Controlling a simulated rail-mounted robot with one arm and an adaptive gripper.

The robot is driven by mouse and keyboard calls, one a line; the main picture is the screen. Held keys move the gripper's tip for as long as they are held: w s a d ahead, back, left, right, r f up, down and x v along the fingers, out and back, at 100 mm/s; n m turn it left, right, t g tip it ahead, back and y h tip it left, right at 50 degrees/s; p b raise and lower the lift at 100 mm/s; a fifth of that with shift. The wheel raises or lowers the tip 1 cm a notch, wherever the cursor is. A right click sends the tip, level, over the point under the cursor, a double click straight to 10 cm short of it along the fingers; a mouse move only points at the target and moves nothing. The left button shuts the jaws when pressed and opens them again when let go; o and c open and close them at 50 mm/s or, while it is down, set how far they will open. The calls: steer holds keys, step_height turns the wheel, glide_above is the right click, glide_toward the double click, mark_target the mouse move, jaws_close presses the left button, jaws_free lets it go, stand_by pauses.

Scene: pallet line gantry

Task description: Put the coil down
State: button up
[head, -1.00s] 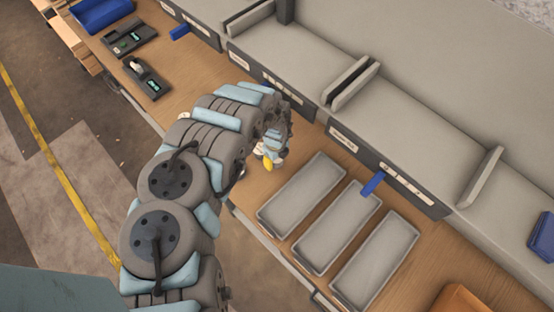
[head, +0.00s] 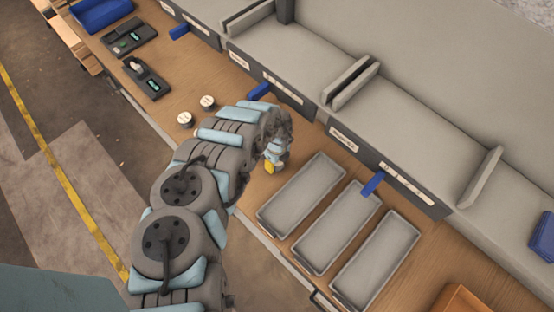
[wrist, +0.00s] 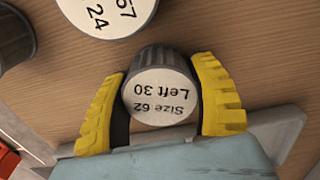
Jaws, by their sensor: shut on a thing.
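My gripper (head: 271,165) is shut on a coil, with its yellow fingers on both sides of it in the wrist view (wrist: 163,105). The coil (wrist: 160,95) is a small dark cylinder with a pale top label reading "Size 62 Left 30", upside down in the picture. In the head view the coil is mostly hidden by my gripper, just left of the nearest grey tray. I cannot tell whether its base touches the wooden bench (head: 235,85).
Two other coils (head: 185,118) (head: 207,102) stand on the bench to the left. The wrist view shows a coil labelled "67 24" (wrist: 105,12) close by. Three grey trays (head: 262,216) (head: 300,245) (head: 336,287) lie to the right. Grey bins line the back.

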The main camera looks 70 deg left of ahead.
steer(key=shift+f, duration=0.1)
steer(key=o, duration=1.2)
steer(key=shift+o, duration=0.2)
steer(key=shift+w+a+r, duration=0.1)
steer(key=shift+a+r, duration=0.05)
steer(key=shift+r, duration=2.5)
steer(key=shift+o, duration=0.7)
steer(key=shift+r, duration=0.25)
